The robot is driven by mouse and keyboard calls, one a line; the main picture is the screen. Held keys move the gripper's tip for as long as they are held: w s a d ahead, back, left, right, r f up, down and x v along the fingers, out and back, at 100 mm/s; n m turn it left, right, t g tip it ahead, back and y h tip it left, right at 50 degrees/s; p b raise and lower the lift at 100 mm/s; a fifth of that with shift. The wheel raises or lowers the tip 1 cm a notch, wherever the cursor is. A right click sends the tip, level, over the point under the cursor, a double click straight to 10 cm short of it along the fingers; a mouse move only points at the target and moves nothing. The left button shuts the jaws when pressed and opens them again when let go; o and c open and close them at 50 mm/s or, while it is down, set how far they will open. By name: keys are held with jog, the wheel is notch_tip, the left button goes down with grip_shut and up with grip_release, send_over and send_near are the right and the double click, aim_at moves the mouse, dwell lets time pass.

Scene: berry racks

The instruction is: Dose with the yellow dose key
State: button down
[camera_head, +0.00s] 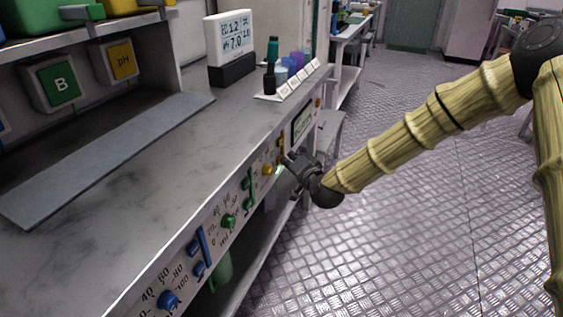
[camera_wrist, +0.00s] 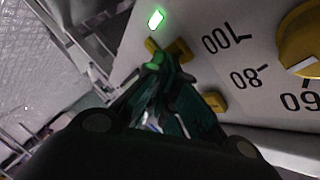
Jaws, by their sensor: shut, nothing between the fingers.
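The yellow dose key is on the bench's front panel. In the wrist view, yellow parts (camera_wrist: 181,49) show just beyond my fingertips, with another yellow piece (camera_wrist: 215,101) beside the right finger; my fingers hide what lies between. My gripper (camera_wrist: 160,62) is shut and empty, its tips at or very near the upper yellow part; I cannot tell whether they touch. A yellow dial (camera_wrist: 302,42) with a printed number scale is to the right. In the head view, my gripper (camera_head: 288,165) is against the panel, right of the yellow dial (camera_head: 267,170).
A green lamp (camera_wrist: 156,18) glows above the yellow parts. Along the panel are a green dial (camera_head: 228,221), a blue dial (camera_head: 168,299) and a blue key (camera_head: 203,239). A display (camera_head: 228,40) and small bottles (camera_head: 273,50) stand on the bench. The floor (camera_head: 400,220) to the right is clear.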

jog(key=shift+d, duration=0.15)
jog(key=shift+s+d, duration=0.3)
jog(key=shift+d, duration=0.35)
jog(key=shift+d, duration=0.1)
jog(key=d, duration=0.1)
jog(key=s+d, duration=0.1)
jog(key=d, duration=0.2)
jog(key=shift+s+d+p, duration=0.25)
jog(key=shift+d+p, duration=0.05)
jog(key=shift+p, duration=0.05)
jog(key=shift+f, duration=0.1)
dwell(0.7)
